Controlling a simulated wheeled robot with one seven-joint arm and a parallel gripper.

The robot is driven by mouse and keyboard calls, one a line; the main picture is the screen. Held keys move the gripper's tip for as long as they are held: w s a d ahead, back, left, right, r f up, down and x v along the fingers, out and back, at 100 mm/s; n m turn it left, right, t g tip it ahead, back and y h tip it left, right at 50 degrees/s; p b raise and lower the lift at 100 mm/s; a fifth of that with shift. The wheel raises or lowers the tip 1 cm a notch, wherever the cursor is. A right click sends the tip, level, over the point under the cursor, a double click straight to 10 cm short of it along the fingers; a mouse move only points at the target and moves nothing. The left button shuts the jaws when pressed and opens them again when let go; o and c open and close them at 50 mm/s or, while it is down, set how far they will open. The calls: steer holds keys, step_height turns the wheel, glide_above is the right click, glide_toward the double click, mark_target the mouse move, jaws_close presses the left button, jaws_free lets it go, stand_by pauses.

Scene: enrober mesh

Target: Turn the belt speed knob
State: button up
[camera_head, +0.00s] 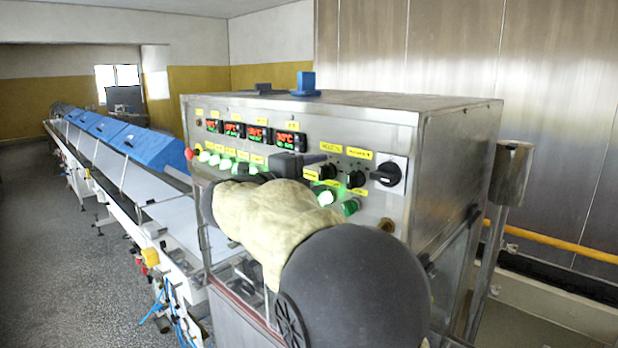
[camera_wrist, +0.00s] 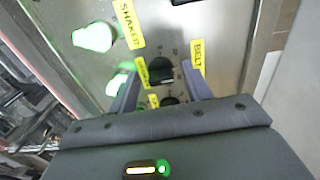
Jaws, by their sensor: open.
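My gripper (camera_wrist: 162,72) is open in the wrist view, its two fingers pointing at the steel control panel. A black knob (camera_wrist: 161,69) shows between the fingertips, with a finger on either side of it. I see no clear contact. A yellow BELT label (camera_wrist: 197,57) is just right of it. A second black knob (camera_wrist: 170,100) shows lower between the fingers, partly hidden by the gripper body. In the head view my gripper (camera_head: 315,158) is at the panel front, left of the black knobs (camera_head: 356,179); my arm hides part of the panel.
The steel control box (camera_head: 455,150) carries red displays (camera_head: 257,134), lit green buttons (camera_head: 209,157) and a large black selector switch (camera_head: 388,174). A SHAKER label (camera_wrist: 131,24) and a lit green button (camera_wrist: 92,37) lie left of the fingers. A conveyor (camera_head: 120,172) runs off left.

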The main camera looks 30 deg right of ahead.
steer(key=b+v, duration=0.6)
steer(key=v, duration=1.1)
steer(key=shift+a, duration=0.15)
